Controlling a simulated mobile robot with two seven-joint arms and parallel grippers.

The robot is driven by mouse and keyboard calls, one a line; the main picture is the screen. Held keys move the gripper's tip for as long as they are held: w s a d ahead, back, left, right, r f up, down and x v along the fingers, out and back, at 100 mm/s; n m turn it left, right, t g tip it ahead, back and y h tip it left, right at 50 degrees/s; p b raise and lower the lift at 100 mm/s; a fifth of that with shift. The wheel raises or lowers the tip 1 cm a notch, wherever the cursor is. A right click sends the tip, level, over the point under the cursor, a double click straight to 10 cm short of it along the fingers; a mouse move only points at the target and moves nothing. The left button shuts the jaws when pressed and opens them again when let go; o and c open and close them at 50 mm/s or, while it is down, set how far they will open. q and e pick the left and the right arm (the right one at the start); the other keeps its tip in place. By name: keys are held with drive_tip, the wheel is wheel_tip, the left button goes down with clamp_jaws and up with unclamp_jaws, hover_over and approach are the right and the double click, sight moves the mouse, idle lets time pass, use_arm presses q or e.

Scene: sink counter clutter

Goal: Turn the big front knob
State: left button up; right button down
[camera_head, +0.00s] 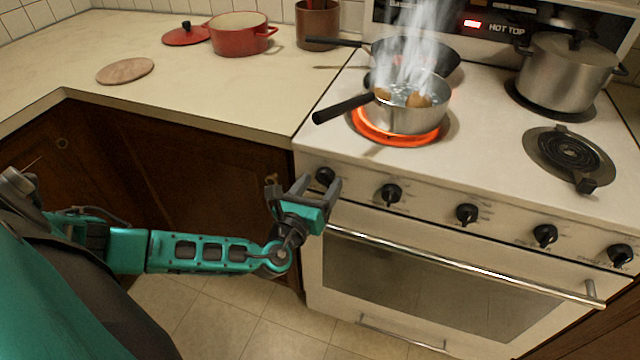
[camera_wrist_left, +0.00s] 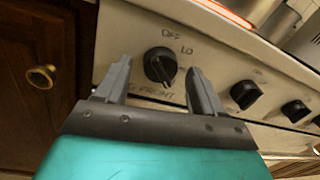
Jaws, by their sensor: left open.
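The big front knob (camera_wrist_left: 160,64) is a round black knob with a raised grip on the stove's white front panel. "OFF" and "LO" are printed above it; the label below is partly hidden and ends in "FRONT". In the head view the knob (camera_head: 325,175) is the leftmost of the row. My left gripper (camera_head: 320,184) is open and empty in front of it. In the left wrist view its fingertips (camera_wrist_left: 158,70) appear on either side of the knob. I cannot tell whether they touch it. My right gripper is not in view.
A steaming saucepan (camera_head: 405,118) sits on the glowing front burner (camera_head: 398,137), its black handle reaching left. A frying pan (camera_head: 445,62) and lidded pot (camera_head: 562,80) stand behind. More knobs (camera_head: 391,194) and the oven handle (camera_head: 460,265) lie right. A cabinet knob (camera_wrist_left: 41,77) is left.

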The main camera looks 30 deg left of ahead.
use_arm(q)
drive_tip(key=shift+w, duration=0.35)
drive_tip(key=shift+c, duration=0.3)
